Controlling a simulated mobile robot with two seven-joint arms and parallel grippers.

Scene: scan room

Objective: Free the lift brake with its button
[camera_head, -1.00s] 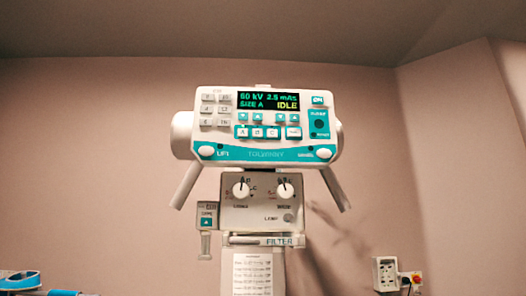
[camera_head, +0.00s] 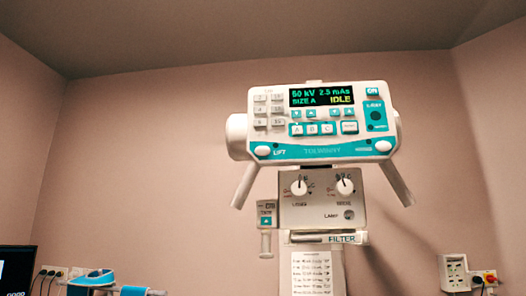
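The X-ray head's control panel (camera_head: 320,120) is white and teal and stands in the middle right of the view. Its screen (camera_head: 322,96) reads 50 kV, 2.5 mAs, SIZE A and IDLE. A white oval button (camera_head: 263,150) marked LIFT sits at the panel's lower left corner. A similar white oval button (camera_head: 382,146) sits at the lower right; its label is too small to read. Two grey handles slope down from the head's sides. Neither of my grippers is in view.
Below the panel is a box with two knobs (camera_head: 322,187) and a slot marked FILTER (camera_head: 342,238). A monitor (camera_head: 16,270) and a blue and white object (camera_head: 93,278) are at the lower left. Wall sockets (camera_head: 455,272) are at the lower right.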

